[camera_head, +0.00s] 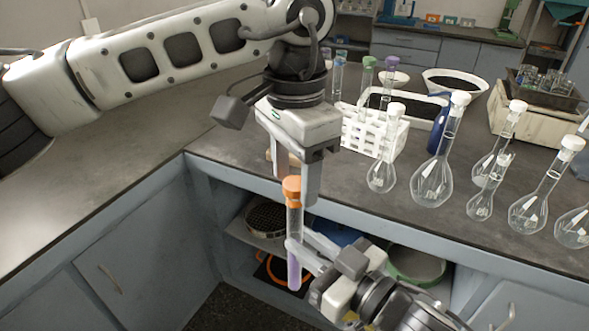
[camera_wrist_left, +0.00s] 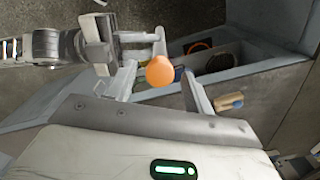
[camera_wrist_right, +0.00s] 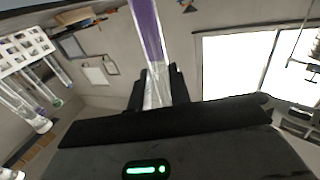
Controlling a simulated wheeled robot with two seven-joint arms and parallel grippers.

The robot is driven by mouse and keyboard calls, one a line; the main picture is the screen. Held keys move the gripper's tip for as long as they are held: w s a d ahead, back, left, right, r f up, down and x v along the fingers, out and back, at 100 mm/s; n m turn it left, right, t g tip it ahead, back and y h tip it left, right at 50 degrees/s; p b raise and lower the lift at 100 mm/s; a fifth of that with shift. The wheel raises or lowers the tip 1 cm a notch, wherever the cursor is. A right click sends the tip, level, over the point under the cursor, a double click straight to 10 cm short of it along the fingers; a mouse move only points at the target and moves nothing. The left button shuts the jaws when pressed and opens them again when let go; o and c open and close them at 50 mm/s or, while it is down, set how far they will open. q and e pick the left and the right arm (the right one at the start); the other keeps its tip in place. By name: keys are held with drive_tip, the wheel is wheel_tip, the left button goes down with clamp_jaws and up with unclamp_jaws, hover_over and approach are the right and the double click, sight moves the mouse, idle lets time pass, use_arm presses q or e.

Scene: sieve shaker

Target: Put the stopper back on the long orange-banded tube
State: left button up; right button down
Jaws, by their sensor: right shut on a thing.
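The long tube (camera_head: 294,245) with purple contents stands roughly upright in front of the counter edge. An orange stopper (camera_head: 291,184) sits at its top; it also shows from above in the left wrist view (camera_wrist_left: 160,72). My right gripper (camera_head: 296,250) is shut on the tube's lower part. The tube (camera_wrist_right: 150,40) also rises between its fingers (camera_wrist_right: 156,88) in the right wrist view. My left gripper (camera_head: 295,180) points down at the stopper, its fingers apart on either side (camera_wrist_left: 160,80). Whether they touch the stopper is hard to tell.
A white rack (camera_head: 372,135) with tubes stands on the counter behind my left gripper. Several white-stoppered flasks (camera_head: 432,182) line the counter to the right. A small wooden piece (camera_wrist_left: 229,101) lies near the counter edge. The left counter (camera_head: 120,180) is clear.

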use_arm(q)
drive_tip(key=shift+r, duration=2.3)
drive_tip(key=shift+c, duration=0.4)
